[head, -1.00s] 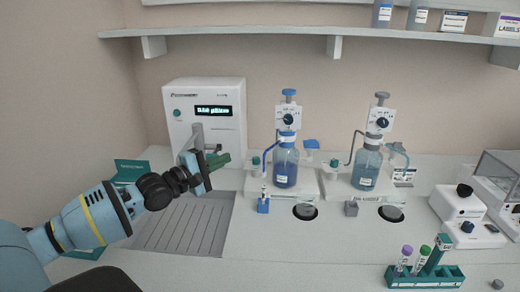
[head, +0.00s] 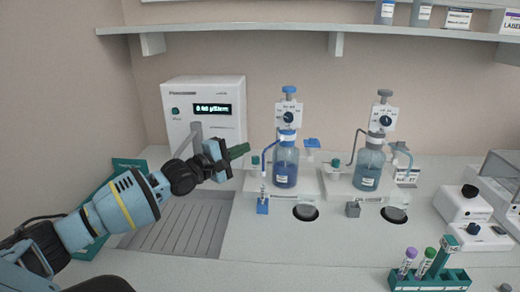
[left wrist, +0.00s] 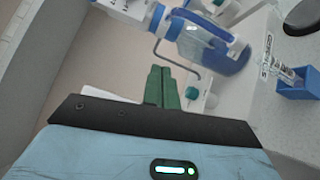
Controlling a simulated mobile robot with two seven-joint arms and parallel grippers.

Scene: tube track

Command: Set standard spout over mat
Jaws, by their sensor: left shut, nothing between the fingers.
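Two pump-top bottles stand on white bases: a blue-capped one (head: 285,172) with blue liquid and a grey-capped one (head: 368,177). Each has a thin curved spout on its left, the blue bottle's spout (head: 265,158) and the grey bottle's spout (head: 351,148). Which is the standard is too small to read. Dark round patches (head: 306,213) (head: 395,215) lie before the bases; I cannot tell whether either is the mat. My left gripper (head: 242,150) is shut and empty, just left of the blue bottle's spout. The blue bottle (left wrist: 208,45) also shows in the left wrist view.
A white instrument with a lit display (head: 212,107) stands behind my left arm, above a grooved tray (head: 165,233). A blue block (head: 262,207) and a grey block (head: 353,209) stand before the bottles. A green tube rack (head: 430,280) is at front right. The front middle counter is clear.

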